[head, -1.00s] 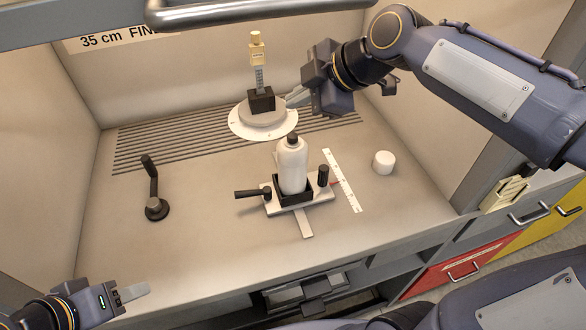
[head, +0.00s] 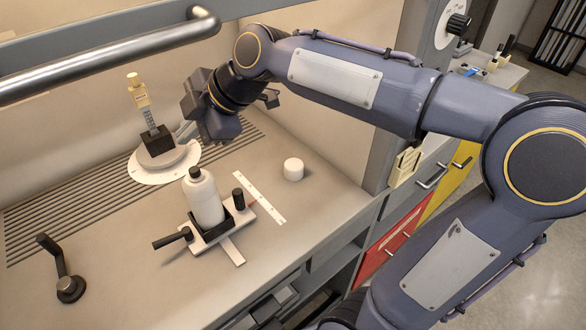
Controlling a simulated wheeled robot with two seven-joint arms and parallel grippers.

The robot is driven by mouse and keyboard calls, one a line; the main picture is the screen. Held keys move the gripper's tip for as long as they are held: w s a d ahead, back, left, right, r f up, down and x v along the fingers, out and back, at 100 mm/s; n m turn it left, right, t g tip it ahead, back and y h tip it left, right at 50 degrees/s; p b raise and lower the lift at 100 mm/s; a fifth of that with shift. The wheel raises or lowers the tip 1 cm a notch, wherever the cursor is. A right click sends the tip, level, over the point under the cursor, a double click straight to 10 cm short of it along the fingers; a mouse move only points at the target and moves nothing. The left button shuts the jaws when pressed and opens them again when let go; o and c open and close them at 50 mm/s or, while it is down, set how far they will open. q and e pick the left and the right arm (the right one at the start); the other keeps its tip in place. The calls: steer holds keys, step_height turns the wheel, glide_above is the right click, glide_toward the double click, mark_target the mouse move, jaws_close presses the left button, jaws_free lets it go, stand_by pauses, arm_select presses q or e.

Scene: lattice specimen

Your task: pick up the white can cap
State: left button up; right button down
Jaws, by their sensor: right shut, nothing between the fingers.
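A small white cylinder (head: 293,169), which looks like the white can cap, stands on the worktop to the right of the white ruler strip. My right gripper (head: 184,131) is behind and to the left of it, well apart from it, by the round turntable. Its fingers are shut and empty, and partly hidden by the gripper body. A white bottle (head: 204,200) with a dark cap stands upright in a black holder. My left gripper is out of view.
The turntable (head: 145,174) carries a black block with a yellow-topped upright piece. A black crank handle (head: 62,268) stands at the left. A grey bar (head: 110,62) crosses above the front opening. Bare worktop surrounds the white cylinder.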

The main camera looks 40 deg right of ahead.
mark_target(294, 164)
steer(key=c, duration=2.1)
jaws_free()
